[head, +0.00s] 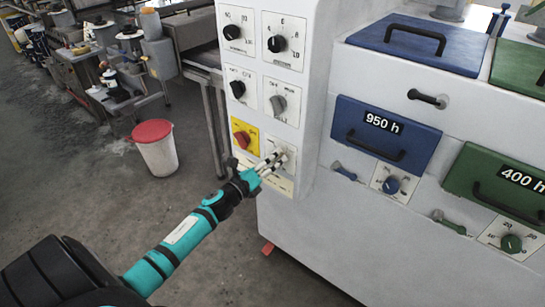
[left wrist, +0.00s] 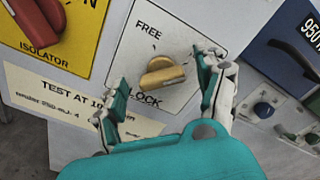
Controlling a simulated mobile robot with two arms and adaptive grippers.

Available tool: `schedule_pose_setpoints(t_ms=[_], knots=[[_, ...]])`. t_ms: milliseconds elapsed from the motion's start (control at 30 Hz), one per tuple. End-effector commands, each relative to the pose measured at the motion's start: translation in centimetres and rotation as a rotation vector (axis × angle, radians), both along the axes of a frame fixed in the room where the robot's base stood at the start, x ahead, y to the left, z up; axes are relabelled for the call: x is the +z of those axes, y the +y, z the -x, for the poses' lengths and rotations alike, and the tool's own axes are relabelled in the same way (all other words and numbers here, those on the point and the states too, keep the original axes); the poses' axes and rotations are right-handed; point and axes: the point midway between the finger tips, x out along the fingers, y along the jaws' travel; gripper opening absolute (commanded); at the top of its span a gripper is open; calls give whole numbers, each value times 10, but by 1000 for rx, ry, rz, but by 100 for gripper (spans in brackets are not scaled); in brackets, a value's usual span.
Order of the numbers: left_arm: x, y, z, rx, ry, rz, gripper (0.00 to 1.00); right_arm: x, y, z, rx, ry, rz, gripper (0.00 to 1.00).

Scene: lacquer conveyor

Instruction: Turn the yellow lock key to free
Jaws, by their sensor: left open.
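The yellow lock key (left wrist: 163,76) is a small knob on a white plate (left wrist: 185,28) marked FREE at its upper left and LOCK below. In the left wrist view its bar lies nearly level, tilted slightly. My left gripper (head: 271,165) is open at this plate on the white panel. In the left wrist view its two fingers stand on either side of the key, with visible gaps. In the head view the fingers partly hide the key and plate. My right gripper is not in view.
The red isolator knob (left wrist: 42,20) on its yellow plate is close at the left. Several black and grey dials sit above on the panel (head: 313,100). Blue (head: 362,116) and green (head: 480,160) drawers are to the right. A white bin (head: 160,155) with a red rim stands on the floor.

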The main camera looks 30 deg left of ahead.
Motion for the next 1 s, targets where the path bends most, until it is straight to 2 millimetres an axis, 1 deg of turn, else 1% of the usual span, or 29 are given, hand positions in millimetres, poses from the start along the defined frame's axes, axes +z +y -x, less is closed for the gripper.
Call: schedule_pose_setpoints(t_ms=[33, 133, 433, 467, 700, 867, 900, 1000], knots=[[1, 0, -5, 1, -1, 1, 72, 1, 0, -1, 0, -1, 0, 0], [0, -1, -11, 0, 0, 1, 72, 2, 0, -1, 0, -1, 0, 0], [0, -2, -13, -1, 0, 0, 72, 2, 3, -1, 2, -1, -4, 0], [0, -2, -13, -1, 0, 0, 71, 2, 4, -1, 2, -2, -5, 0], [0, -1, -13, -1, 0, 0, 40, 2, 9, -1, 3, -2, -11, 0], [0, -1, -13, -1, 1, 0, 19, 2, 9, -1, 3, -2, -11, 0], [0, -1, -13, -1, 1, 0, 16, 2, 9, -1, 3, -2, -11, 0], [0, -1, -13, -1, 1, 3, 16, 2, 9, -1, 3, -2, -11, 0]])
